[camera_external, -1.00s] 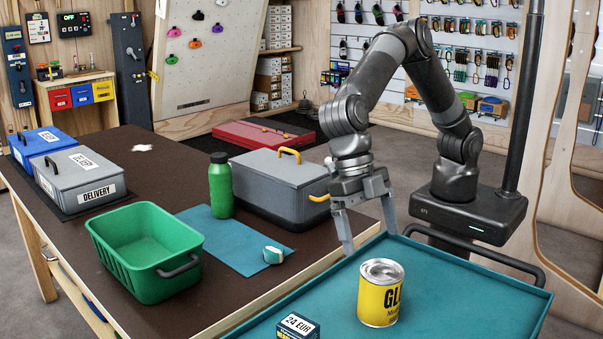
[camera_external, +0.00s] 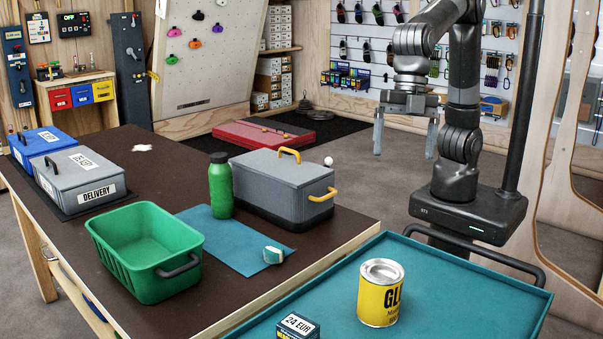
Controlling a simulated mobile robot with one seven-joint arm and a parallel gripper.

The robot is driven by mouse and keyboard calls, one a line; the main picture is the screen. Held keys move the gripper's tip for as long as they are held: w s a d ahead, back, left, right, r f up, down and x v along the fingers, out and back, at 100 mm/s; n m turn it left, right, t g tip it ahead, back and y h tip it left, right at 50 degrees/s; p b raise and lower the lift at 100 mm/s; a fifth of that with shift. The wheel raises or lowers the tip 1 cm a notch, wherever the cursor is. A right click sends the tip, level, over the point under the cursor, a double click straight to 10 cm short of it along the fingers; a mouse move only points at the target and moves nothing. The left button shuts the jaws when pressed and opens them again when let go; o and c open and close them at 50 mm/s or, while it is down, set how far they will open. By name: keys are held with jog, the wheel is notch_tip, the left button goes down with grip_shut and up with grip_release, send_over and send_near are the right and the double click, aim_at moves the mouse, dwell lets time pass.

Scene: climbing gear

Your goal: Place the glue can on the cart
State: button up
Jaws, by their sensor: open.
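The glue can (camera_external: 379,295) is yellow with black lettering and a silver lid. It stands upright on the teal top of the cart (camera_external: 456,290), near the front middle. My gripper (camera_external: 404,156) is open and empty, its fingers pointing down. It is raised well above and behind the can, apart from it and from the cart.
A small dark box with a price label (camera_external: 298,326) sits on the cart left of the can. The brown table (camera_external: 170,165) holds a green basket (camera_external: 147,252), a green bottle (camera_external: 220,186), a grey box with yellow handles (camera_external: 283,188) and a teal mat (camera_external: 229,248).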

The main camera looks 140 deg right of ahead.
jog(key=s+d+m+t, duration=0.1)
jog(key=s+d+m, duration=0.2)
jog(key=s, duration=1)
jog(key=s+d+f+m+t+h, duration=0.1)
jog(key=s+d+m, duration=0.3)
jog(key=s, duration=0.9)
jog(key=m+t, duration=0.1)
jog(key=m, duration=0.2)
jog(key=shift+d, duration=0.15)
